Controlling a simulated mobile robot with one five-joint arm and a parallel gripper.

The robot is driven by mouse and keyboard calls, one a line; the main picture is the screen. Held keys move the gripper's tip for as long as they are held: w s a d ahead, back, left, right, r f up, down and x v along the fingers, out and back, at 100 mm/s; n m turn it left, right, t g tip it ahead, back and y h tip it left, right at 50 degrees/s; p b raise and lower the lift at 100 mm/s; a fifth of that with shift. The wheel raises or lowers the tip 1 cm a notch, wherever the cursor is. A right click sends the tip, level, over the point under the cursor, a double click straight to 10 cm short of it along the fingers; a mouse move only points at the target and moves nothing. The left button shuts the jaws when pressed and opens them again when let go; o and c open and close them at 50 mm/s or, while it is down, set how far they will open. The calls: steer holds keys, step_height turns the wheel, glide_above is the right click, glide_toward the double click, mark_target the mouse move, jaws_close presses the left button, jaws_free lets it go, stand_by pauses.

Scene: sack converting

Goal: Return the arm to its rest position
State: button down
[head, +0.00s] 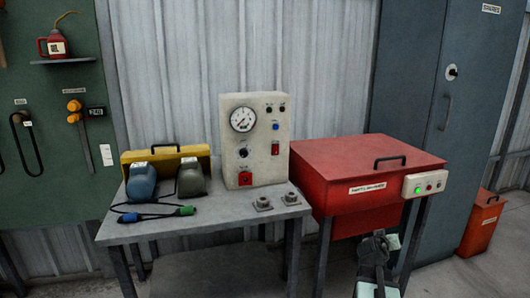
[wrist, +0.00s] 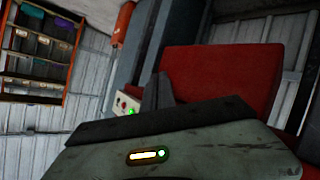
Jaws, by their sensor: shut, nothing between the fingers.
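My gripper (head: 380,238) shows low at the right of the head view, dark and pointing up, in front of the red lidded box (head: 355,170). It is shut and empty. It stands apart from the things on the bench. In the wrist view the grey, worn body of my own arm end fills the bottom, with a small lit yellow and green strip. Behind it the red box (wrist: 225,80) appears tilted.
A grey bench (head: 215,231) carries a gauge panel (head: 257,142), blue and grey cases, a yellow case and a cable tool. The red box has a control unit (head: 425,184) with a green light. A tall cabinet (head: 432,90) and a red bin (head: 482,222) stand right.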

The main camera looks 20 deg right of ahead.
steer(key=w+a+f+n+g+y, duration=0.1)
steer(key=a+f+g+y, duration=0.15)
steer(key=a+f, duration=0.75)
steer(key=w+a+f+n+g+y, duration=0.1)
steer(key=a+y, duration=0.3)
steer(key=a, duration=1.4)
steer(key=s+a+f+n+g+y, duration=0.2)
steer(key=s+a, duration=0.2)
steer(key=a, duration=0.6)
steer(key=s+a+f+n+g+y, duration=0.1)
steer(key=s+a+g+y, duration=0.15)
steer(key=a, duration=0.85)
step_height(320, 180, up, 31)
steer(key=p, duration=3.1)
steer(key=shift+s+r+t+p, duration=0.2)
steer(key=shift+s+t+p, duration=0.15)
steer(key=shift+s, duration=0.1)
